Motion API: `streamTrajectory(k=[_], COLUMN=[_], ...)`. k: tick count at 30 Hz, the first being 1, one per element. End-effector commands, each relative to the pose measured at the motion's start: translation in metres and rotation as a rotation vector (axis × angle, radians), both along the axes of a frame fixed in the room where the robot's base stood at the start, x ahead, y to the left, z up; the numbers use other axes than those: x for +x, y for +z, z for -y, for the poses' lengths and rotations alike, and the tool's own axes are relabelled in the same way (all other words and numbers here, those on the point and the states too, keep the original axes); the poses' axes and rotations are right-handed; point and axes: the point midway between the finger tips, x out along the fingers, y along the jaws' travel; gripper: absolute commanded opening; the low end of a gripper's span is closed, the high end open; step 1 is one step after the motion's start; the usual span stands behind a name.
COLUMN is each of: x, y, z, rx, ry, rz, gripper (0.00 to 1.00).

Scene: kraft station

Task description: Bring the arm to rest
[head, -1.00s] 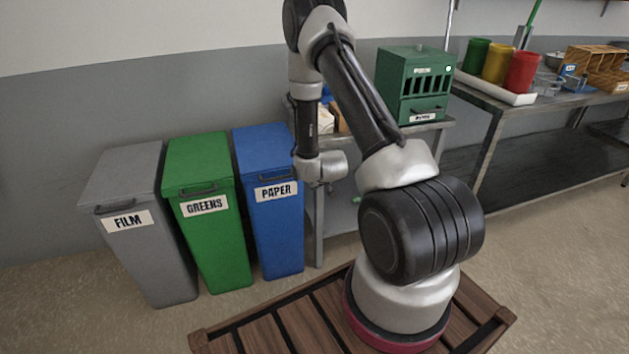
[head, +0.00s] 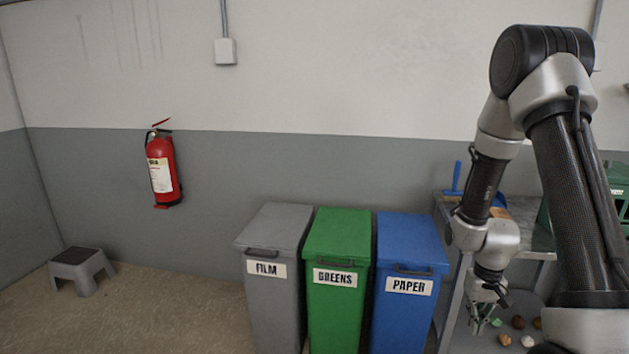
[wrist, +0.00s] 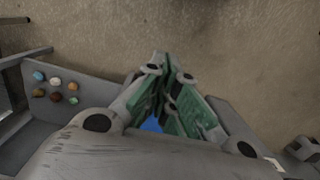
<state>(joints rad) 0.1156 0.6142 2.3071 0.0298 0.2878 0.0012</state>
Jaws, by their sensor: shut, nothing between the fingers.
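My arm stands at the right of the head view, folded, with its forearm hanging down. My gripper (head: 481,322) points down at the arm's low end, in front of the metal table and right of the blue PAPER bin. In the wrist view my gripper (wrist: 166,68) shows its two green-padded fingers brought together at the tips. It holds nothing. A small patch of blue shows between the finger bases; I cannot tell what it is.
Grey FILM (head: 272,228), green GREENS (head: 338,235) and blue PAPER (head: 411,240) bins stand against the wall, lids shut. A metal table (head: 535,240) has several small lumps on its lower shelf (wrist: 95,92). A fire extinguisher (head: 161,170) and step stool (head: 80,268) are left. Floor between is clear.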

Motion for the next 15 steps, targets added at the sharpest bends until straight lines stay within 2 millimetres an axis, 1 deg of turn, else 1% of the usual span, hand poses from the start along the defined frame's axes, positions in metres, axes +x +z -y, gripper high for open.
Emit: streamTrajectory(k=[1,2,3,5,6,8,9,11,12,15], x=[-0.008,-0.015,-0.025,-0.040,-0.050,-0.066,-0.076,-0.092,-0.103,-0.127], y=[0.030,0.047,0.069,0.101,0.121,0.150,0.168,0.193,0.209,0.244], z=[-0.003,-0.005,-0.008,-0.012,-0.014,-0.018,-0.020,-0.023,-0.025,-0.029], rx=[0.002,0.005,0.007,0.009,0.010,0.010,0.008,0.007,0.004,-0.003], ry=[0.008,0.013,0.019,0.029,0.036,0.047,0.054,0.064,0.069,0.085], rz=[-0.013,-0.026,-0.041,-0.056,-0.061,-0.064,-0.060,-0.049,-0.037,0.013], gripper=[0.00,0.00,0.00,0.00,0.00,0.00,0.00,0.00,0.00,0.00])
